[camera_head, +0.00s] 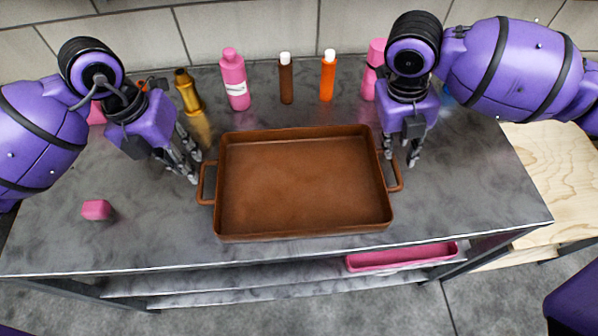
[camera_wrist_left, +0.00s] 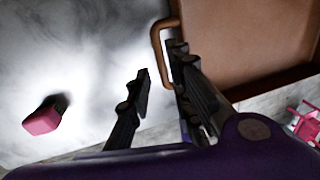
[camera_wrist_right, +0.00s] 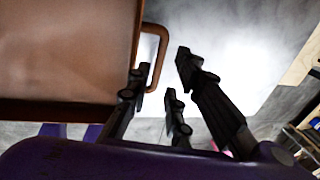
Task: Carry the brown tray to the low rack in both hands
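The brown tray (camera_head: 305,232) lies flat on the grey metal tabletop, empty, with a loop handle at each short end. My left gripper (camera_head: 190,168) is open and empty beside the left handle (camera_head: 207,183); in the left wrist view one finger is close to the handle (camera_wrist_left: 160,45), and I cannot tell if it touches. My right gripper (camera_head: 401,158) is open beside the right handle (camera_head: 394,174); in the right wrist view a finger is close to that handle (camera_wrist_right: 158,55), contact unclear. The low rack cannot be clearly identified; shelves (camera_head: 215,291) show under the tabletop.
Several bottles stand along the back: gold (camera_head: 187,92), pink (camera_head: 234,80), brown (camera_head: 286,80), orange (camera_head: 328,77). A pink bin (camera_head: 400,257) sits below the front edge. A wooden surface (camera_head: 555,165) stands at the right.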

